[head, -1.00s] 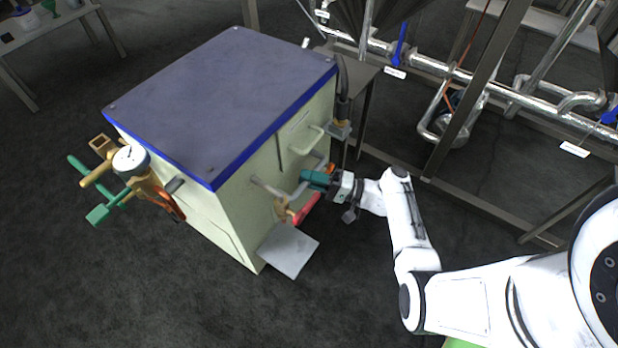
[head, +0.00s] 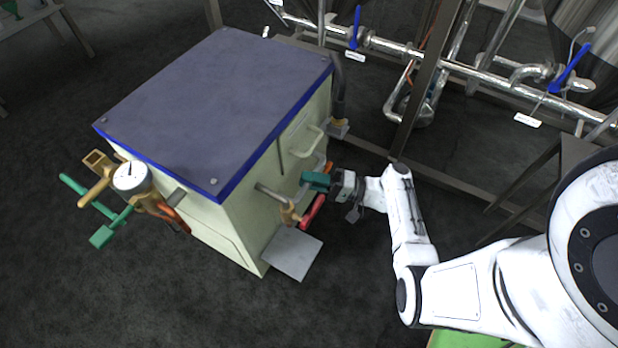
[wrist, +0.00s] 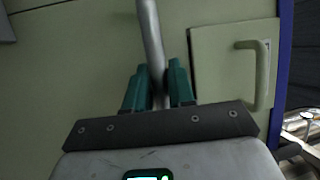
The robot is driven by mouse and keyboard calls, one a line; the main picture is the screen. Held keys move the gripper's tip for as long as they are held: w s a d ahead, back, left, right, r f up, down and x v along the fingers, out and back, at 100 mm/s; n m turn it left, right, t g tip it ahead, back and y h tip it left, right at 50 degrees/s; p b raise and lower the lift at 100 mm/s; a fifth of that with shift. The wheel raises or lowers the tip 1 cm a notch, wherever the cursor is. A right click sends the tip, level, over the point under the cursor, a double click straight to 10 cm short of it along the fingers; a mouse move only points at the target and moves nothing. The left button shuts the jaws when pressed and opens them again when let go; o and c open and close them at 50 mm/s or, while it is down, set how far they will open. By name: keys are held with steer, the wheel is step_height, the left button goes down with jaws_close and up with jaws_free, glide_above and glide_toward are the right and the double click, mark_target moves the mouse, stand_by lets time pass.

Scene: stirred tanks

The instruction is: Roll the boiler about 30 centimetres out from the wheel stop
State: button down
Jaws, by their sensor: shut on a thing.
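The boiler (head: 150,185) is a pale green box with a blue-edged dark lid (head: 220,105), left of centre in the head view. My gripper (head: 316,182) is at its right side. Its teal fingers (wrist: 160,88) are shut around a grey bar handle (wrist: 151,35) that shows between them in the wrist view. Part of this handle also shows in the head view (head: 272,195). A pale panel with a loop handle (wrist: 263,75) is right of the fingers. I cannot make out the wheel stop in these views.
A gauge with brass and green fittings (head: 130,177) sticks out from the boiler's left. A grey plate (head: 292,254) juts out low at the front. Metal pipes with blue valves (head: 450,65) and a steel frame stand behind. The dark floor at front left is clear.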

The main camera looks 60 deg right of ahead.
steer(key=shift+d, duration=0.15)
steer(key=c, duration=1.1)
jaws_free()
steer(key=shift+o, duration=0.2)
steer(key=shift+s, duration=0.1)
steer(key=v, duration=1)
steer(key=shift+s, duration=0.35)
steer(key=shift+d, duration=0.15)
